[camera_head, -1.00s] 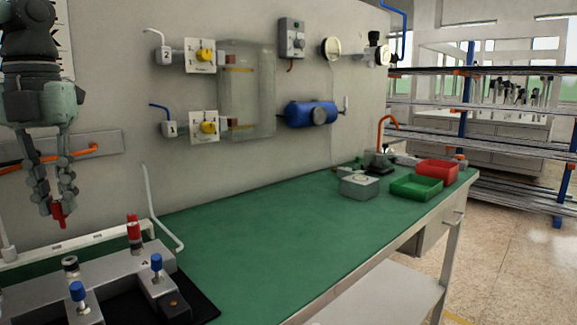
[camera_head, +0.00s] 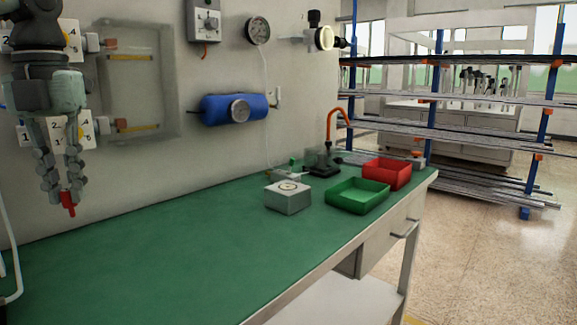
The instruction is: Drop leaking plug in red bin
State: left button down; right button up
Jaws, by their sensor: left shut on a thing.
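My left gripper (camera_head: 66,190) is at the left of the head view, pointing down above the green worktop. It is shut on a small red plug (camera_head: 68,204), whose lower end sticks out below the fingertips. The red bin (camera_head: 387,173) stands at the far right end of the bench, well to the right of the gripper. It is open at the top, and I see nothing in it. My right gripper is not in view.
A green bin (camera_head: 358,196) stands just in front of the red bin. A grey box (camera_head: 287,197) sits left of it, and a device with an orange hose (camera_head: 325,158) stands behind. The worktop (camera_head: 170,245) is clear between gripper and box. A blue tank (camera_head: 235,108) hangs on the wall.

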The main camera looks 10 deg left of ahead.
aim_at(387, 173)
jog(key=i+l+z, duration=0.15)
jog(key=i+l, duration=0.2)
jog(key=i+l+z, duration=0.1)
jog(key=i+l, duration=0.25)
jog(key=i, duration=0.2)
